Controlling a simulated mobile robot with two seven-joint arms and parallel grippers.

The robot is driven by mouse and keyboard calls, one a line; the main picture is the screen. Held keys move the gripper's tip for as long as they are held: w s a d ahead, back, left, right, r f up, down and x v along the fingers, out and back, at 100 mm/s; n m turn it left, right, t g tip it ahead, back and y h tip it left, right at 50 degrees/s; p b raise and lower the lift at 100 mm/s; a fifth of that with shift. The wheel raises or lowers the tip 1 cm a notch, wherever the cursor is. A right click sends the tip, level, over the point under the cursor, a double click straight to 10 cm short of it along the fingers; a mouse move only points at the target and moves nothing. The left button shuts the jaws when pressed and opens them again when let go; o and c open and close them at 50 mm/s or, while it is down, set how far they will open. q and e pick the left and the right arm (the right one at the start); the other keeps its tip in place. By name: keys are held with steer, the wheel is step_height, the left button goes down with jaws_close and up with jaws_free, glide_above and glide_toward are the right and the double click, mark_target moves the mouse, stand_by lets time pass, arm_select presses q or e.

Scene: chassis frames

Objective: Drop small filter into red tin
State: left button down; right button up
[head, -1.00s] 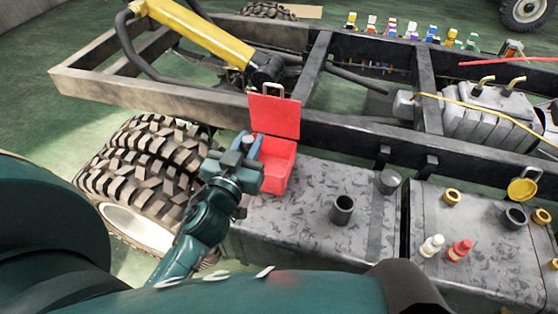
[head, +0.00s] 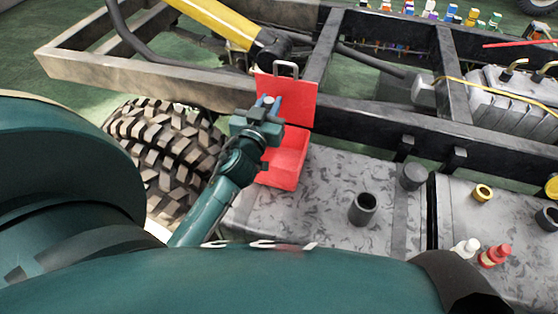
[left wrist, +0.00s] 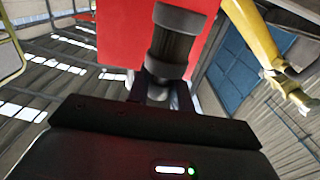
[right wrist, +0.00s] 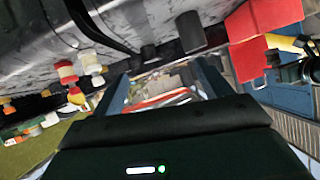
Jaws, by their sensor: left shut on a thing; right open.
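The red tin (head: 287,160) stands on the grey tank top, with its lid (head: 300,98) raised at the back. My left gripper (head: 266,106) is in front of the lid, above the tin's left part. In the left wrist view it (left wrist: 163,90) is shut on a dark ribbed cylinder, the small filter (left wrist: 176,42), with the red lid behind. In the head view the filter is mostly hidden by the gripper. My right gripper (right wrist: 165,75) is open and empty in the right wrist view, where the red tin (right wrist: 248,60) shows at the upper right.
A black open cylinder (head: 362,209) and a dark cap (head: 413,176) are on the tank (head: 320,190) right of the tin. Red (head: 495,256) and white (head: 467,248) bottles stand farther right. The chassis rail (head: 370,122) runs behind; a big tyre (head: 165,150) is at left.

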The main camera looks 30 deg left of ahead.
arm_select(q)
steer(key=shift+f+b, duration=1.1)
steer(key=shift+f, duration=0.55)
steer(key=c, duration=1.2)
jaws_free()
steer(key=shift+o, duration=0.2)
steer(key=shift+s, duration=0.1)
